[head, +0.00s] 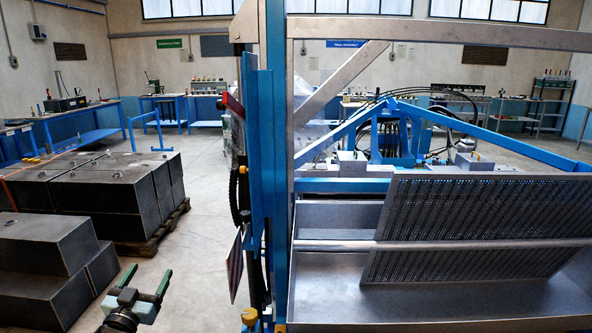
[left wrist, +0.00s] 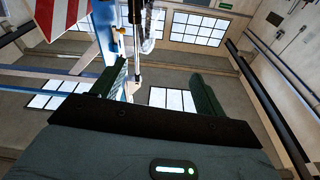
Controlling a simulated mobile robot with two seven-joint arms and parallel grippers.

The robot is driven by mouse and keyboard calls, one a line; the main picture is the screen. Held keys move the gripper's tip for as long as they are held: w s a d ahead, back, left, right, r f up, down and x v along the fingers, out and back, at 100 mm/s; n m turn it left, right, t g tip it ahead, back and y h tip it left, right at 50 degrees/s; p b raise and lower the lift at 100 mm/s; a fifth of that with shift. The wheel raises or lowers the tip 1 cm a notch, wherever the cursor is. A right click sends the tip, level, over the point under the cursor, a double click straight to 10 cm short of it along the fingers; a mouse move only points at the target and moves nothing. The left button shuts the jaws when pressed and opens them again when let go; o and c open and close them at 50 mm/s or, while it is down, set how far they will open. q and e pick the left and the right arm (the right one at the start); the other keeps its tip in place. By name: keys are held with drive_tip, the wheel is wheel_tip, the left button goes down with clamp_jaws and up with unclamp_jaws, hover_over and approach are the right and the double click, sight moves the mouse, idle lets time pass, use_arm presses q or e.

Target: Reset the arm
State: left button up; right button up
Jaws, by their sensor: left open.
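My left gripper (head: 142,280) shows at the bottom left of the head view, with its two green fingers apart and nothing between them. It is over the floor, left of the blue post and right of the dark metal boxes. In the left wrist view its fingers (left wrist: 155,92) are spread and point up toward the windows and ceiling, with no object between them. My right gripper is not in view.
A blue post (head: 277,190) stands close to the right of my left gripper. A tilted perforated sieve panel (head: 470,225) rests in a metal tray (head: 330,270). Dark metal boxes (head: 40,258) sit at left, some on a wooden pallet (head: 160,235). Floor (head: 205,190) between is clear.

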use_arm(q)
drive_tip(key=a+f+g+y, duration=0.3)
drive_tip(key=f+g, duration=0.2)
drive_tip(key=f, duration=0.3)
drive_tip(key=s+d+f+m+g+h, duration=0.1)
drive_tip(key=s+d+f, duration=0.3)
drive_tip(key=s+f, duration=0.3)
drive_tip(key=s+d+f+g+h, duration=0.1)
drive_tip(key=s+d+f, duration=0.3)
drive_tip(key=s+f, duration=0.35)
drive_tip(key=s+d+f+g, duration=0.1)
drive_tip(key=s+d+f, duration=0.1)
drive_tip(key=s, duration=0.8)
drive_tip(key=s+d+f+g+h, duration=0.1)
drive_tip(key=s+d, duration=0.4)
drive_tip(key=s, duration=0.6)
drive_tip(key=s+d+f+n+g, duration=0.1)
drive_tip(key=s+d+f+g, duration=0.1)
drive_tip(key=s, duration=0.8)
drive_tip(key=shift+s+d+f+h, duration=0.2)
drive_tip(key=shift+d+f+h, duration=0.1)
drive_tip(key=shift+d+f, duration=0.4)
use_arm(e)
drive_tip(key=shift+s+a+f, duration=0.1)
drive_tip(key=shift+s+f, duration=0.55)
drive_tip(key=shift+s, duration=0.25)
use_arm(q)
drive_tip(key=shift+w+d, duration=0.1)
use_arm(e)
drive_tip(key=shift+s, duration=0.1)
